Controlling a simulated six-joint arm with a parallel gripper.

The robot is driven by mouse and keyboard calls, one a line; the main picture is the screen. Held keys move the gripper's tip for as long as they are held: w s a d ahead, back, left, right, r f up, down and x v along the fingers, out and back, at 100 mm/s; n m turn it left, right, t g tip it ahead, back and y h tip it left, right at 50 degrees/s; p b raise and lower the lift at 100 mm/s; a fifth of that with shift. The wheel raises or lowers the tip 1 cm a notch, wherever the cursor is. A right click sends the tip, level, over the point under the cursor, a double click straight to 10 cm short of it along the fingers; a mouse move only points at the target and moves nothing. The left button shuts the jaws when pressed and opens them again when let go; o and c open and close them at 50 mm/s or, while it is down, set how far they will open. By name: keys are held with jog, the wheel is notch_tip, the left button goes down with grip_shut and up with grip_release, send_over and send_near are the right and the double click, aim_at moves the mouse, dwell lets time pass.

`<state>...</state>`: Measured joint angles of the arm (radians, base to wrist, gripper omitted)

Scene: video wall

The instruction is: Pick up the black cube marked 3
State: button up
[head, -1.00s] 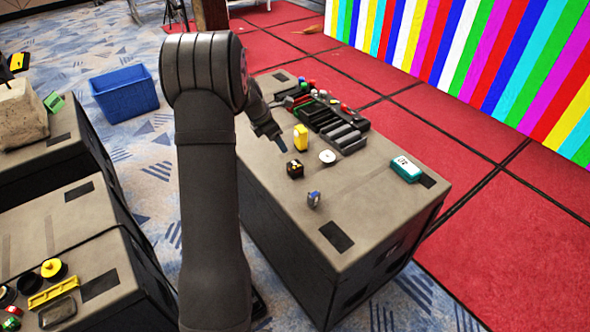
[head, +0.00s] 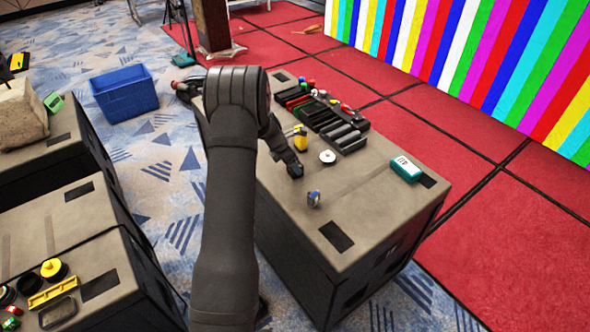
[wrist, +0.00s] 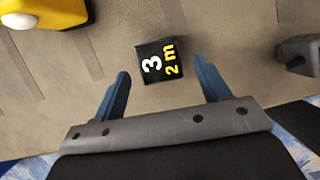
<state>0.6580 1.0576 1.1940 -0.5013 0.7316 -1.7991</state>
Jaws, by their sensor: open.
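The black cube (wrist: 161,61) lies on the table top in the wrist view, marked with a white 3 and a yellow "2 m". My gripper (wrist: 166,80) is open, its two blue fingers pointing toward the cube, one on each side of its near edge. The cube appears just beyond the fingertips; whether the fingers are at its height I cannot tell. In the head view my gripper (head: 295,170) is over the case-like table (head: 360,215), and it hides the cube there.
A yellow object (wrist: 45,12) is at the upper left of the wrist view, and a grey object (wrist: 300,54) at the right. In the head view a white disc (head: 328,156), a small blue item (head: 313,198), a teal box (head: 405,169) and a black organizer (head: 335,125) stand on the table.

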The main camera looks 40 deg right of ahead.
jog(key=x, duration=0.3)
jog(key=shift+f, duration=0.25)
jog(key=c, duration=1.1)
jog(key=shift+r, duration=0.15)
